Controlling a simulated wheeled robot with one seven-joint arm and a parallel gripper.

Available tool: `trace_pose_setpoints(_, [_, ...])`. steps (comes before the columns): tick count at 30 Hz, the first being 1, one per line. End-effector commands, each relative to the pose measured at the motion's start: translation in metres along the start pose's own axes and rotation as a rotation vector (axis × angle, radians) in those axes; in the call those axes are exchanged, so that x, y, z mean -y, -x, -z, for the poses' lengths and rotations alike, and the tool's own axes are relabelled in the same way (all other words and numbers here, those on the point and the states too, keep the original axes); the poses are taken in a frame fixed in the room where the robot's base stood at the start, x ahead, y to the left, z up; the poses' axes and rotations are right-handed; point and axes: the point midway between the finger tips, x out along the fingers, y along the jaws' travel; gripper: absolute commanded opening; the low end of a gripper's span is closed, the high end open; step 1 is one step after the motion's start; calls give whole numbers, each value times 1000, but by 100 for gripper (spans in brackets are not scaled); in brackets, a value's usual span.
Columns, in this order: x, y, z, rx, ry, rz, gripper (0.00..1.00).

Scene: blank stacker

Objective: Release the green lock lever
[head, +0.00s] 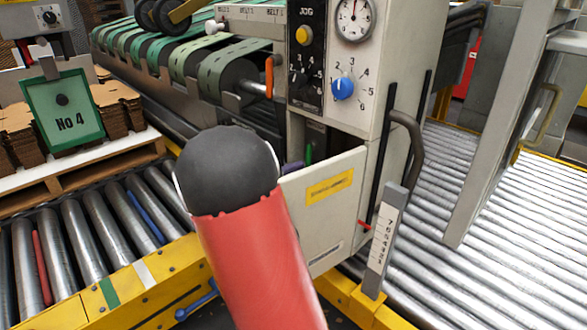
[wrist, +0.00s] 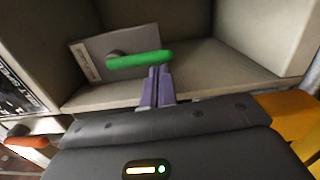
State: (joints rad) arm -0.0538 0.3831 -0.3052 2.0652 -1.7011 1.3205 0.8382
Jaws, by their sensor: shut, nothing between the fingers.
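The green lock lever (wrist: 140,60) sticks out sideways from a dark pivot on a grey plate inside a pale cabinet recess, and it lies nearly level in the wrist view. Its green tip (head: 309,151) also shows in the head view, behind the upper edge of the pale panel. My gripper (wrist: 158,72) has purple fingers that are shut and empty. Their tips are at the lower edge of the lever, right of its middle; I cannot tell whether they touch. In the head view my gripper (head: 292,167) is mostly hidden by my red and black arm and the panel.
A pale panel (head: 325,220) with a yellow label stands in front of the recess. The recess walls (wrist: 235,40) enclose the lever. Rollers (head: 500,220) lie to the right.

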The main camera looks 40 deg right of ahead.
Motion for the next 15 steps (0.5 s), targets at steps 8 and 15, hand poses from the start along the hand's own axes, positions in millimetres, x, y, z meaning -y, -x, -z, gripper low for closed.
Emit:
trace_pose_setpoints(8, [1, 0, -1, 0, 45, -2, 0])
trace_pose_setpoints(15, [2, 0, -5, 0, 134, -6, 0])
